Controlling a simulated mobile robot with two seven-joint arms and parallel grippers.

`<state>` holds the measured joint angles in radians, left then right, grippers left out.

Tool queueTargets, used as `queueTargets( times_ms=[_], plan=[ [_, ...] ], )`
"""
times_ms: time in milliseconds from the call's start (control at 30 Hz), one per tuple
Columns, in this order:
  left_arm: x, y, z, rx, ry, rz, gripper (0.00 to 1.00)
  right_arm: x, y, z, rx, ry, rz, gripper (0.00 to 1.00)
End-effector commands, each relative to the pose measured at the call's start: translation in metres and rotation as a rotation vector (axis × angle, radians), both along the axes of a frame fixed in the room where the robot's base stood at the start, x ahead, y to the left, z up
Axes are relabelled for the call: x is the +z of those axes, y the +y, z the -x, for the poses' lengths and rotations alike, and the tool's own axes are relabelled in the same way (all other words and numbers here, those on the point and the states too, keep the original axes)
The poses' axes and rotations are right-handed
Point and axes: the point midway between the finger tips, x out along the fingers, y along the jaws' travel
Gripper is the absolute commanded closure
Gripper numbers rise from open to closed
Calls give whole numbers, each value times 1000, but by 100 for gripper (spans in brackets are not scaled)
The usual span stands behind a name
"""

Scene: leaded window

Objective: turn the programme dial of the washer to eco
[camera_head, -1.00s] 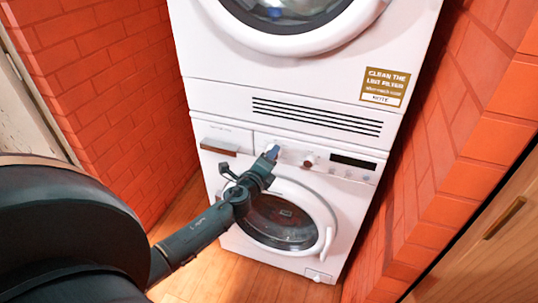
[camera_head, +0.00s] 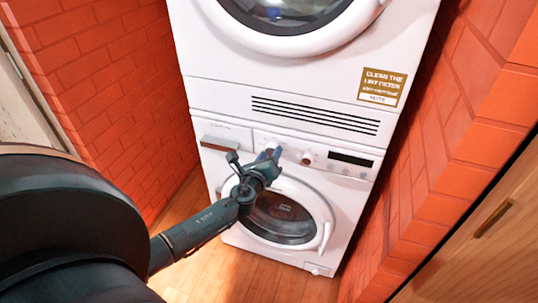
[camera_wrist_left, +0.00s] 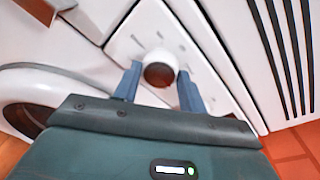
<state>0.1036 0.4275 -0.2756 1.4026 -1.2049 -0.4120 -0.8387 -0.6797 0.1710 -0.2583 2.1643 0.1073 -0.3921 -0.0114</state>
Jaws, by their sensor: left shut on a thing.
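The washer (camera_head: 238,236) is the lower white machine in the head view, with a control panel across its top. My left gripper (camera_head: 270,154) reaches the panel just right of the drawer and hides what it holds there. In the left wrist view, the dial (camera_wrist_left: 160,70) has a white body and a dark brown face. The blue fingers of my left gripper (camera_wrist_left: 158,88) stand on either side of it, shut on it. Small marks ring the dial, but I cannot read them, nor which one it points to. My right gripper is not in view.
Another brownish knob (camera_head: 306,157) and a dark display (camera_head: 350,160) sit right of my left gripper. The round door (camera_head: 285,218) is below. A second white machine (camera_head: 225,70) is stacked above. Brick walls (camera_head: 120,100) close in both sides.

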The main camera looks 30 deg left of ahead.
Motion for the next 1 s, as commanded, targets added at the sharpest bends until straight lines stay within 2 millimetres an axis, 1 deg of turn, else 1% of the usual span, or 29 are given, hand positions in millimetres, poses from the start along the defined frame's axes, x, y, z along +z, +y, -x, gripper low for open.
queueTargets(
  times_ms=[300,333,600,867,967,1000],
  plan=[
    [-1,0,0,1,1,-1,82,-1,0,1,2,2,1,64],
    [-1,0,0,1,1,-1,58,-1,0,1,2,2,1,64],
    [0,0,0,1,1,-1,37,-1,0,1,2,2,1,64],
    [0,0,2,0,0,-1,37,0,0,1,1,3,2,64],
    [0,-2,10,-2,3,-1,37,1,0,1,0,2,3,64],
    [1,-4,16,-2,3,-1,37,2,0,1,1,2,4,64]
  ],
)
